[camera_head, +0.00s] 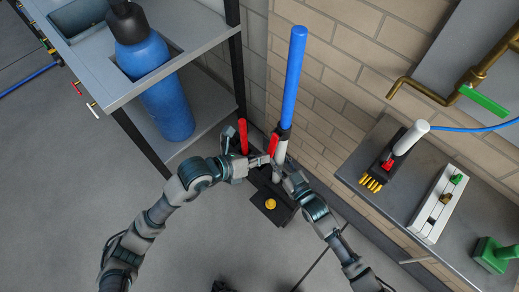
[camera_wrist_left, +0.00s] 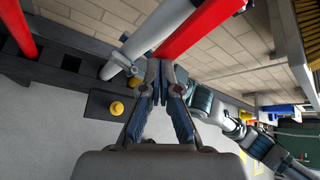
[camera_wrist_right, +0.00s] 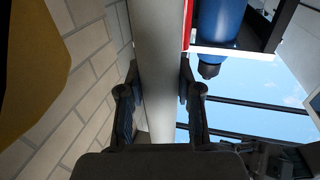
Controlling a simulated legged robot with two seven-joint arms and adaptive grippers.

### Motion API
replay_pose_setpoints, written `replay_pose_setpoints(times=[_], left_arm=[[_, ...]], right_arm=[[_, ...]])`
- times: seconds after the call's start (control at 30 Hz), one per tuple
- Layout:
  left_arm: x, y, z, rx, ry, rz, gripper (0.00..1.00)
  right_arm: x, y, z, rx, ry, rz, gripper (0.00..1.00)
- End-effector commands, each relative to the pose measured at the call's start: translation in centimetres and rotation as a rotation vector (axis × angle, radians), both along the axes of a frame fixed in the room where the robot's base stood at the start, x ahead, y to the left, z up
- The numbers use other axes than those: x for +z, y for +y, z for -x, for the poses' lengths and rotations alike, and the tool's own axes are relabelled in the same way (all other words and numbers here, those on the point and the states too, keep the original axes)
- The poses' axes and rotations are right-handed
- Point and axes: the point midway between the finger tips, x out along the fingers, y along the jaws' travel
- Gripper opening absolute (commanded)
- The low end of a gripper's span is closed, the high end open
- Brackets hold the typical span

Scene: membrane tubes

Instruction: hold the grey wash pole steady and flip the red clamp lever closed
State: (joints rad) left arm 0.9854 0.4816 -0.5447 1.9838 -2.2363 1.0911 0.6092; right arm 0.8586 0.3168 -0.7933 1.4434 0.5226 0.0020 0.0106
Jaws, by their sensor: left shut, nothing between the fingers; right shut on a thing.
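The grey wash pole (camera_head: 279,154) stands in a dark base (camera_head: 270,212) by the brick wall, with a blue tube (camera_head: 293,70) above it. My right gripper (camera_head: 279,165) is shut on the pole; the right wrist view shows the pole (camera_wrist_right: 155,75) running between its fingers. The red clamp lever (camera_head: 273,144) is beside the pole; it shows large and slanting in the left wrist view (camera_wrist_left: 200,28). My left gripper (camera_head: 264,161) is shut and empty. Its fingertips (camera_wrist_left: 160,75) are just below the lever's lower end; whether they touch cannot be told.
A second red bar (camera_head: 243,134) stands left of the pole. A yellow knob (camera_head: 270,203) sits on the base. A rack (camera_head: 190,45) with a blue cylinder (camera_head: 168,105) stands left. A grey bench (camera_head: 440,210) with tools is right. The floor in front is mostly clear.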

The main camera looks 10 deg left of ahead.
Motion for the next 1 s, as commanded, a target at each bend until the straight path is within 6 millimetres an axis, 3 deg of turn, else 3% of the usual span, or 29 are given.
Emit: replay_pose_setpoints(times=[0.67,1.0], left_arm=[[-0.1,0.0,0.0,0.0,0.0,0.0,0.0],[1.7,0.3,0.3,0.0,-0.002,0.001,0.0]], right_arm=[[0.0,0.0,0.0,0.0,0.0,0.0,0.0],[0.0,0.0,0.0,0.0,0.0,0.0,0.0]])
